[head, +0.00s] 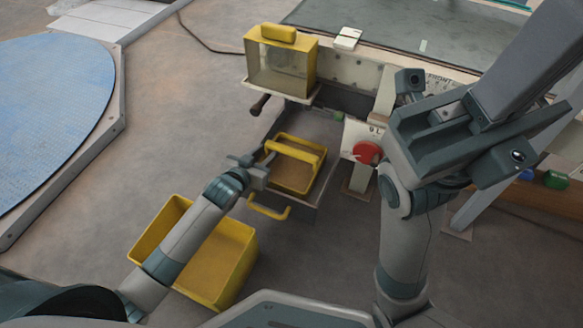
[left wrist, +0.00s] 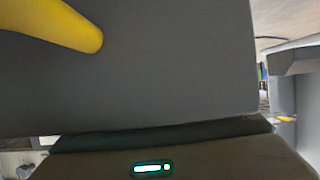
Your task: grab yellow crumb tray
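The yellow crumb tray (head: 289,182) is an open box with a raised handle bar, sitting in a grey pulled-out drawer in the head view. My left gripper (head: 262,163) is at the left end of the tray's handle bar. I cannot tell whether its fingers are closed on the bar. The left wrist view shows a plain grey surface (left wrist: 180,60) close up and a yellow rounded bar (left wrist: 65,25) at upper left. My right arm is raised at the right of the head view; the state of its gripper is unclear.
A yellow drawer pull (head: 268,211) is just in front of the tray. A larger yellow bin (head: 225,262) stands on the floor beneath my left forearm. A yellow-framed box (head: 282,60) is mounted behind, and a red button (head: 367,152) is to the right.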

